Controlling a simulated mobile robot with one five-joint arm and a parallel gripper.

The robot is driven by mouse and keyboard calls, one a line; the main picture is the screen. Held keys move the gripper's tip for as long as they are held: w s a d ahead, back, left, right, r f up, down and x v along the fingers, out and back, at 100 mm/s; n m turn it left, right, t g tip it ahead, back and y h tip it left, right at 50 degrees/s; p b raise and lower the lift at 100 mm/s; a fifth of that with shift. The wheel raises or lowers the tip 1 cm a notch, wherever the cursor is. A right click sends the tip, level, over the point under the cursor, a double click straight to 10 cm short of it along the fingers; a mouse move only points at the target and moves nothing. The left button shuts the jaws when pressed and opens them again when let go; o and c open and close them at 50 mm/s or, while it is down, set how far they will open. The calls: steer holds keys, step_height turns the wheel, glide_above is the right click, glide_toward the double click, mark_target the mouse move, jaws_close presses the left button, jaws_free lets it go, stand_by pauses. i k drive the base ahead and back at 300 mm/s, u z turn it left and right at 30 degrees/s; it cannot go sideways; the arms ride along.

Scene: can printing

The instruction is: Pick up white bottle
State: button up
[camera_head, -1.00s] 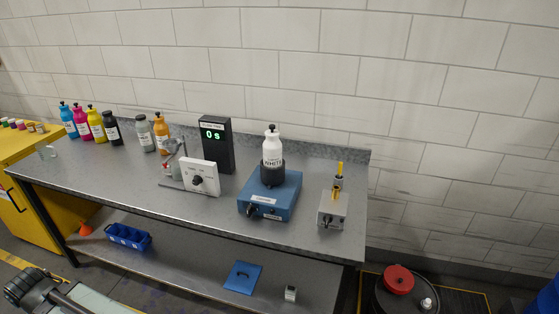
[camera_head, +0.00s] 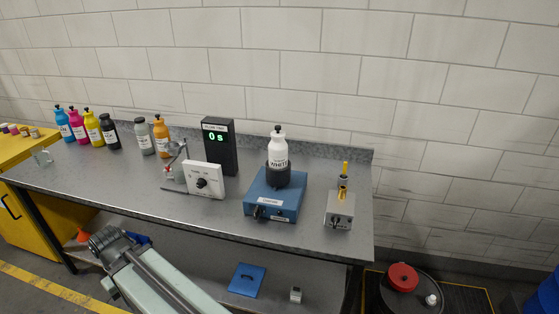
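The white bottle (camera_head: 278,149) has a black cap and a label reading WHITE. It stands upright in the dark round holder on top of a blue device (camera_head: 276,196) on the grey table; the holder hides its lower part. My arm shows at the bottom left, in front of the table, well apart from the bottle. My gripper's fingers cannot be made out, so I cannot see whether it is open or shut.
A timer display (camera_head: 219,147) and white control box (camera_head: 204,180) stand left of the blue device. A grey device (camera_head: 340,210) stands to its right. Several coloured bottles line the back left. The grey table's (camera_head: 130,180) front left is mostly clear.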

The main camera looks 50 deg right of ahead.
mark_target(278, 148)
steer(key=z, duration=0.05)
steer(key=i, duration=1)
steer(key=u, duration=0.05)
